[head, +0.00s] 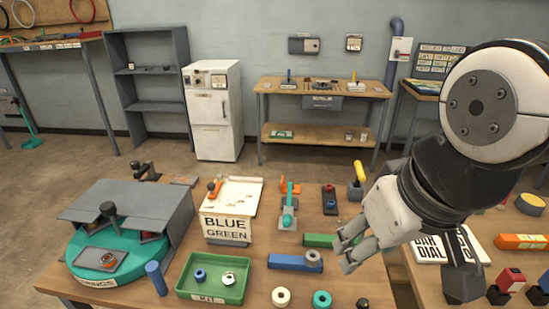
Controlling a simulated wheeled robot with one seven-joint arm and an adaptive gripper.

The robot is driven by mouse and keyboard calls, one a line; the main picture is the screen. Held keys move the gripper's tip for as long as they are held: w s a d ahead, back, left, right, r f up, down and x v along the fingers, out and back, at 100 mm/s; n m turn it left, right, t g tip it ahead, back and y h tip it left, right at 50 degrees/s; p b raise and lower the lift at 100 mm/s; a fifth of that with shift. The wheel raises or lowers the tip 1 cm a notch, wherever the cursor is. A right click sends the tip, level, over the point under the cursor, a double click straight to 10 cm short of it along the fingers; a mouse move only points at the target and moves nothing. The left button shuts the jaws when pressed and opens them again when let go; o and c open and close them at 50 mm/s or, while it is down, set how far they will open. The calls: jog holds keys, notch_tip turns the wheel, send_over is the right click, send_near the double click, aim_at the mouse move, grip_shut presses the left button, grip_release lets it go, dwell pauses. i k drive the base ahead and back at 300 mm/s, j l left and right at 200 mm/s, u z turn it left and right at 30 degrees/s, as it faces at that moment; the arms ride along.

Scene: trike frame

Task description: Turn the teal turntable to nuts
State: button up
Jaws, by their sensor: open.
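The teal turntable (112,266) sits at the left of the near bench, partly under a grey cover (150,205). A dark upright post with a knob (110,215) stands at the cover's front edge. A grey tray (97,262) with a small orange-brown ring-shaped part faces front on the turntable. The front label (97,282) is partly cut off and seems to end in "RINGS". The other sections are mostly hidden under the cover; no nuts label shows. My gripper (345,248) is open and empty, over the bench's right side, well apart from the turntable.
A green tray (213,290) with ring parts and a blue peg (156,278) stand just right of the turntable. A "BLUE GREEN" board (228,222) is behind. Blue and green blocks (290,262), rings and small fixtures lie between there and my gripper.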

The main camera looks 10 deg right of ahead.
aim_at(132, 252)
jog(key=j, duration=0.35)
jog(key=i+j, duration=0.1)
jog(key=j, duration=0.25)
jog(key=i+j, duration=0.25)
jog(key=j, duration=0.15)
jog(key=i+j, duration=0.3)
jog(key=j, duration=0.1)
